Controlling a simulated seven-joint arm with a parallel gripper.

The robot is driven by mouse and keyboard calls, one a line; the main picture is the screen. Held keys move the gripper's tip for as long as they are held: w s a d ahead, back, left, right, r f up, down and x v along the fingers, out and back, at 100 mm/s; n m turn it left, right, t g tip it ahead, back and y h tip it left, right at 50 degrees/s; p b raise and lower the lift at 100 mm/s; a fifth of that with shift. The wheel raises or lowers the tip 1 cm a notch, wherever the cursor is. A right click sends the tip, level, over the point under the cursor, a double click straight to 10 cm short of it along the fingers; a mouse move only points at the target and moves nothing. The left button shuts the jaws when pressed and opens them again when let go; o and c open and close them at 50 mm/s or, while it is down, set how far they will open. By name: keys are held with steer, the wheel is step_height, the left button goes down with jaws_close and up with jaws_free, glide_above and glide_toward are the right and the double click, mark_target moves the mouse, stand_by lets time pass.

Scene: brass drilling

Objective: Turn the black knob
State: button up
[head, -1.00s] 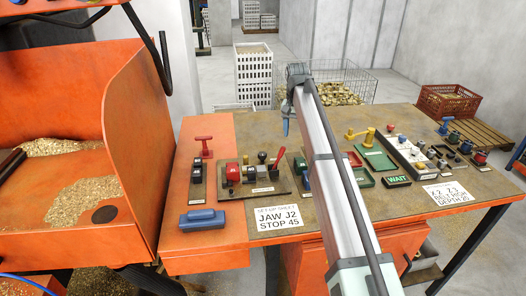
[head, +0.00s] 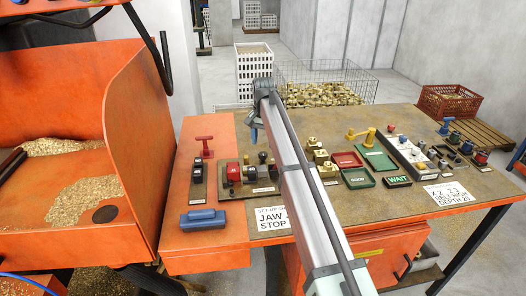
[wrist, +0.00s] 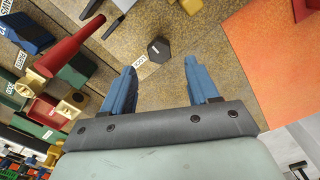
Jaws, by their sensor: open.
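In the wrist view a black six-sided knob (wrist: 158,49) with a small white label beside it lies ahead of my gripper (wrist: 162,76), roughly in line with the gap between the fingers. The two blue fingers are apart with nothing between them. In the head view a black round-topped knob (head: 262,157) stands on the fixture with the red part (head: 234,172); I cannot tell whether it is the same knob. My gripper (head: 254,132) hangs in the air close to that fixture, with its fingers pointing down. My arm hides part of the bench right of the fixture.
Brass blocks (head: 320,157), a red tray (head: 347,160) and a green tray (head: 358,178) lie right of my arm. A black-handled lever unit (head: 198,180) and a blue-handled tool (head: 202,219) are at left. A wire basket of brass parts (head: 325,93) stands behind the bench.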

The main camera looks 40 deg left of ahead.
mark_target(263, 153)
steer(key=shift+f, duration=2.6)
steer(key=shift+c, duration=0.3)
steer(key=c, duration=1)
